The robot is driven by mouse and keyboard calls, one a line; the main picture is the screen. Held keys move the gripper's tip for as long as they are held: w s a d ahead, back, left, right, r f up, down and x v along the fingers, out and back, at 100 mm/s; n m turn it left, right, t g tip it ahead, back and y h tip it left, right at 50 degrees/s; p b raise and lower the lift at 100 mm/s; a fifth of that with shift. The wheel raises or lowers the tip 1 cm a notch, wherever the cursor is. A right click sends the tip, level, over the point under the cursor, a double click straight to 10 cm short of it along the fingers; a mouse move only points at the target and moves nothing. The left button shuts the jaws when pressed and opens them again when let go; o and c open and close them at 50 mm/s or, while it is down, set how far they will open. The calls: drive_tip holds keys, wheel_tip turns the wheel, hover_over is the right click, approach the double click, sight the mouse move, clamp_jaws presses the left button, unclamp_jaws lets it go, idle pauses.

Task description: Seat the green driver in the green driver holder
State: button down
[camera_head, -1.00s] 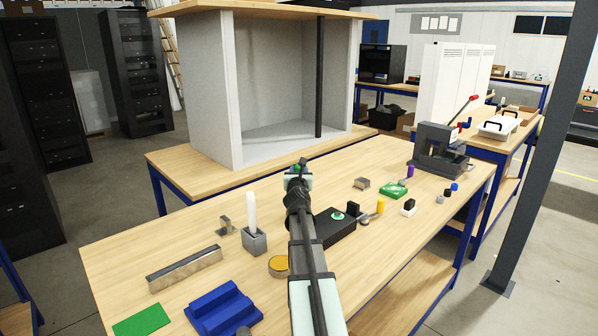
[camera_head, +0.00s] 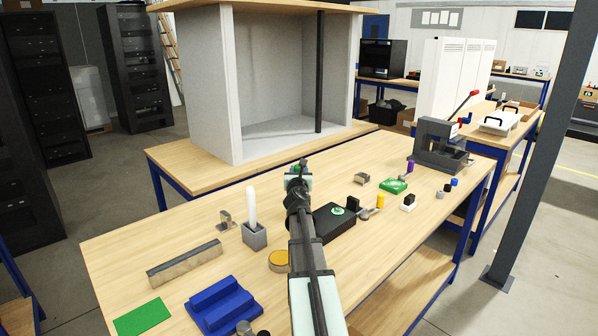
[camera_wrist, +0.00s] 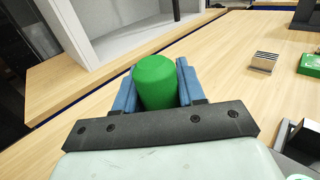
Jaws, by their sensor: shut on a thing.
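The green driver shows as a thick green rounded cylinder (camera_wrist: 156,82) in the wrist view, between the two blue fingers of my gripper (camera_wrist: 157,88). The gripper is shut on it. In the head view my gripper (camera_head: 298,172) is over the far middle of the table, with only a small bit of green visible at its tip. The driver's lower end is hidden. A black block with a green ring on top (camera_head: 337,211) stands just right of my arm, partly hidden by it. A low green fixture (camera_head: 393,186) lies farther right. I cannot tell which is the green driver holder.
A grey block with a white upright rod (camera_head: 254,236) stands left of my arm. A metal bar (camera_head: 184,263), blue stepped block (camera_head: 222,306) and green plate (camera_head: 142,317) lie at the near left. A grey press (camera_head: 440,148) stands at the right end. A large grey enclosure (camera_head: 225,90) stands behind.

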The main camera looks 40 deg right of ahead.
drive_tip(key=c, duration=0.6)
unclamp_jaws()
drive_tip(key=v, duration=1.4)
drive_tip(key=shift+d, duration=0.15)
